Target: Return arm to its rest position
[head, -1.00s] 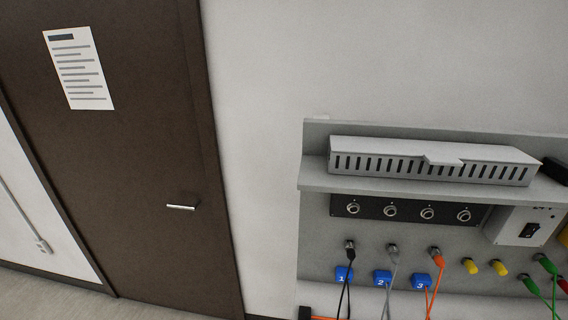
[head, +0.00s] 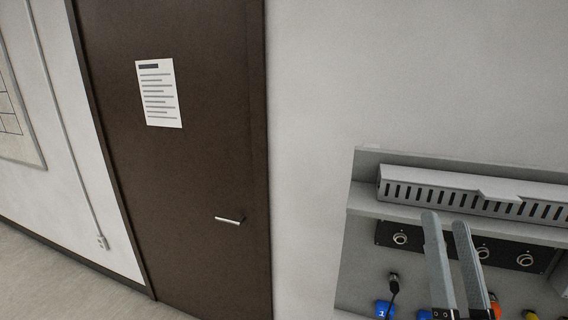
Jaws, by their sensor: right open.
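My right gripper (head: 446,222) shows at the lower right of the head view, with two long grey fingers pointing up. The fingers are apart, and nothing shows between them. They appear in front of the grey panel (head: 362,262), covering part of its row of round sockets (head: 400,238). I cannot tell how far the fingers are from the panel. The rest of my right arm is cut off by the bottom edge. My left gripper is not in view.
A brown door (head: 200,180) with a handle and paper notice (head: 158,93) stands left. Bare floor (head: 60,280) shows lower left.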

